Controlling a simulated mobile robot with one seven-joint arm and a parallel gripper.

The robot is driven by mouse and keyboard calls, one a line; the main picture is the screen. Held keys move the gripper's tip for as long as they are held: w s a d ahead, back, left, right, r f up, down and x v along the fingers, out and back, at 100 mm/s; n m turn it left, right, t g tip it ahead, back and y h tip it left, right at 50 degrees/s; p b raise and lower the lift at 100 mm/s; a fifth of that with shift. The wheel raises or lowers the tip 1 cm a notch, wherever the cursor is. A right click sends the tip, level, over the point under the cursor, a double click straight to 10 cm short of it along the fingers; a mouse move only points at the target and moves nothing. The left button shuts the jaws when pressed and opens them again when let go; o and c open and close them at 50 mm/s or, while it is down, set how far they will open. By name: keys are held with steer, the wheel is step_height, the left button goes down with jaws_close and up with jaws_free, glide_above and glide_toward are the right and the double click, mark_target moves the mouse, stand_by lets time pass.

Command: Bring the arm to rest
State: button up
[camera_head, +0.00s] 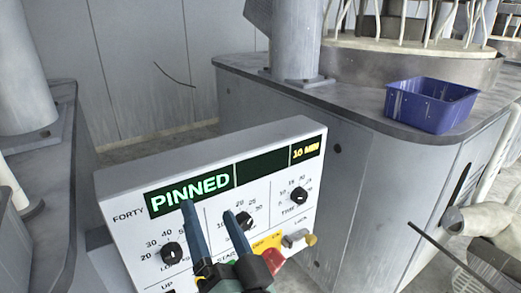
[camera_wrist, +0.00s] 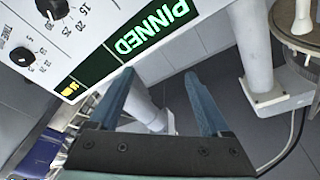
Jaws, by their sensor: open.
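My gripper (camera_head: 214,232) is in front of a white control panel (camera_head: 130,200) in the head view. Its two blue fingers are apart with nothing between them. In the wrist view the gripper (camera_wrist: 158,95) also shows open and empty, with the panel (camera_wrist: 85,25) at the upper left. The panel's display (camera_head: 190,194) reads "PINNED" in green, with yellow digits at its right end. Black knobs (camera_head: 172,253) sit below the display. The fingers overlap the panel face in the head view; whether they touch it I cannot tell.
A blue bin (camera_head: 432,105) stands on the grey machine top (camera_head: 350,98) at the right. A grey column (camera_head: 296,40) rises behind the panel. A red button (camera_head: 273,262) and a small lever switch (camera_head: 298,239) are close right of my gripper. Floor (camera_head: 150,142) shows behind the panel.

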steer(key=s+d+r+n+t+h, duration=0.1)
steer(key=s+d+r+t+h, duration=0.15)
steer(key=r, duration=0.75)
steer(key=s+d+r+n+t+h, duration=0.1)
steer(key=s+d+r+t+h, duration=0.2)
steer(key=r, duration=0.8)
steer(key=s+d+r+n+t+h, duration=0.1)
steer(key=s+d+r+t+h, duration=0.2)
steer(key=r, duration=0.7)
step_height(320, 180, up, 27)
steer(key=a+p, duration=0.1)
steer(key=p, duration=2.6)
steer(key=shift+w+a+t, duration=0.2)
steer(key=shift+a+t, duration=0.05)
steer(key=shift+t, duration=0.2)
